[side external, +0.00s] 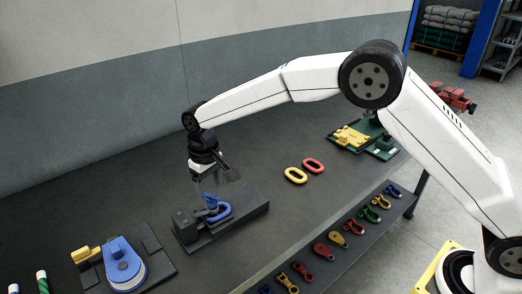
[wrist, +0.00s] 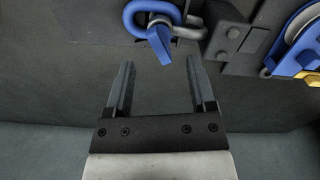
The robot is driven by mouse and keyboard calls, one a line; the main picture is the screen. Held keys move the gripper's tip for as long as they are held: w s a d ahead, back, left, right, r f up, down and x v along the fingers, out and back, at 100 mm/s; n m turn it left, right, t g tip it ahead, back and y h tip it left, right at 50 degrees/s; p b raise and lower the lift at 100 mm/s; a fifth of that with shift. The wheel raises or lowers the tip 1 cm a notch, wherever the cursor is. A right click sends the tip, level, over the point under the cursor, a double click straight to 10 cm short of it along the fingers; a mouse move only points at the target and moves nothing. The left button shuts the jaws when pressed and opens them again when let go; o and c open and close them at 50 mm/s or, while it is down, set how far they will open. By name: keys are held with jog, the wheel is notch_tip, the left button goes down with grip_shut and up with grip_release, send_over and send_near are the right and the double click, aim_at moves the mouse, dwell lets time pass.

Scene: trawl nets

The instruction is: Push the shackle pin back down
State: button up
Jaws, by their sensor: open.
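A blue shackle (side external: 221,211) sits on a dark fixture block on the bench in the side view. In the wrist view the blue shackle (wrist: 140,14) is at the top, linked with a grey chain link (wrist: 187,32). The blue shackle pin (wrist: 159,43) has a flat head that points toward my gripper; it also shows in the side view (side external: 211,200). My gripper (wrist: 157,70) is open and empty, with its two dark fingers apart just short of the pin. In the side view my gripper (side external: 214,184) is above the fixture, close to the pin.
A dark fixture plate (side external: 252,209) holds the shackle. A blue pulley block (side external: 122,262) lies at the lower left. Yellow (side external: 295,175) and red (side external: 313,165) links lie on the bench. Several coloured shackles lie along the front shelf. The back wall is behind the bench.

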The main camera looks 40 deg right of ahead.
jog(key=shift+r, duration=1.45)
jog(key=shift+d, duration=0.1)
jog(key=s+d+f+m+t, duration=0.1)
jog(key=s+d, duration=0.9)
jog(key=s, duration=0.2)
jog(key=s+d+m+t, duration=0.1)
jog(key=s+d, duration=0.9)
jog(key=s, duration=0.3)
jog(key=shift+d+f+m+t, duration=0.15)
jog(key=shift+f+m+t, duration=0.15)
jog(key=shift+f, duration=0.1)
jog(key=shift+o, duration=0.2)
jog(key=shift+w, duration=0.1)
